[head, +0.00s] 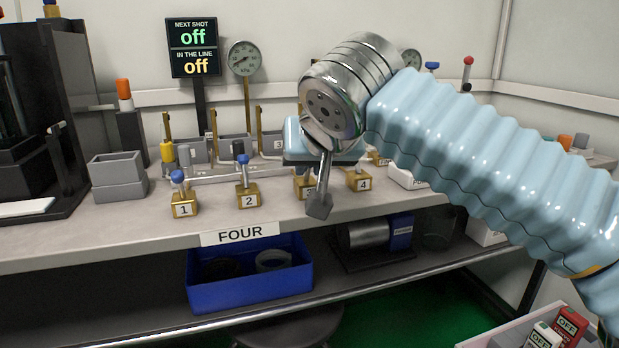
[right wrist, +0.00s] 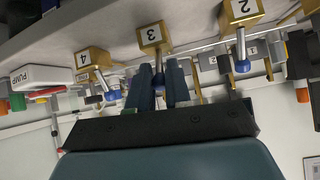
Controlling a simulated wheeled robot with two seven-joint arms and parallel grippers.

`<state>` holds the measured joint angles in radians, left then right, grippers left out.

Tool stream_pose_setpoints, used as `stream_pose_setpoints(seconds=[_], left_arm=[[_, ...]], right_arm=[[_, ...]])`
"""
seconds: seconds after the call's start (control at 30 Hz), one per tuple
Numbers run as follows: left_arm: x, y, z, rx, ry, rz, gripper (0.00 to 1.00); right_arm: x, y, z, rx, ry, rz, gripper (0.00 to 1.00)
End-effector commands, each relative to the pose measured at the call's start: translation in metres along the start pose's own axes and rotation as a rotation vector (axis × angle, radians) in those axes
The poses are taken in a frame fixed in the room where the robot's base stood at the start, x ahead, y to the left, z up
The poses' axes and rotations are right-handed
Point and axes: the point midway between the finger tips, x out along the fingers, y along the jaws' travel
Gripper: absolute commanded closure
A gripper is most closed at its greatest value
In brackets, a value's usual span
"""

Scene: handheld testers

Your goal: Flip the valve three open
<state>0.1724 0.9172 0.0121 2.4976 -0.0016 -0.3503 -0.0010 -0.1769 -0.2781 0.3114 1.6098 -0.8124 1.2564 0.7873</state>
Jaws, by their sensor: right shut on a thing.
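Valve three is a small brass block with a "3" label (right wrist: 153,36), a metal stem and a blue-tipped lever (right wrist: 158,80). It shows in the right wrist view, which is upside down. My right gripper (right wrist: 159,86) has a finger on each side of the blue tip and is shut on it. In the head view my right gripper and wrist hide most of valve three (head: 308,193); only part of its brass block shows. Its lever appears to stand upright from the block, but its exact turn is hard to tell. My left gripper is not in view.
Valves one (head: 184,209) and two (head: 248,200) stand left of valve three, valve four (head: 359,182) close on its right, all with blue-tipped levers. A display (head: 192,48) reads "off" twice. A gauge (head: 244,58) stands behind. A "FOUR" label (head: 239,234) is on the bench edge.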

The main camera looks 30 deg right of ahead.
Motion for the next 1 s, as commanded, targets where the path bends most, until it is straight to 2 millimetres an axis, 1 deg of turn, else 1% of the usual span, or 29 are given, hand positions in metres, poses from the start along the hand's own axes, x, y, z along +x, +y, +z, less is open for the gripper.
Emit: stream_pose_setpoints(seconds=[0.03, 0.13, 0.57, 0.6, 0.67, 0.7, 0.73, 1.0], left_arm=[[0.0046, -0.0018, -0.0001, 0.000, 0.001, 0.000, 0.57], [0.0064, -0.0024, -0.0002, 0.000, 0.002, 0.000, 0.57], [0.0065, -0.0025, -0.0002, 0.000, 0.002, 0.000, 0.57], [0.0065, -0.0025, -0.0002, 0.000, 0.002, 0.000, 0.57], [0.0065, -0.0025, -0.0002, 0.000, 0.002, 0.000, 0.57], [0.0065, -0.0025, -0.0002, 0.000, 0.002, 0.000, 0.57], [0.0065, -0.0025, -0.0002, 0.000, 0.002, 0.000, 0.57], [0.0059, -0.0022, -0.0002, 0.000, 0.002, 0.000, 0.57]], right_arm=[[0.0023, 0.0001, 0.0038, 0.000, 0.005, 0.000, 1.00], [0.0015, 0.0000, 0.0036, 0.001, 0.017, -0.002, 1.00], [0.0008, -0.0001, 0.0031, 0.000, 0.022, -0.003, 1.00], [0.0008, -0.0001, 0.0031, 0.000, 0.022, -0.003, 0.76], [0.0008, -0.0001, 0.0030, 0.000, 0.022, -0.003, 0.66], [0.0007, 0.0000, 0.0028, 0.000, 0.023, -0.003, 0.60], [0.0006, 0.0000, 0.0027, 0.000, 0.023, -0.003, 0.58], [-0.0009, 0.0001, 0.0017, 0.001, 0.025, -0.004, 0.58]])
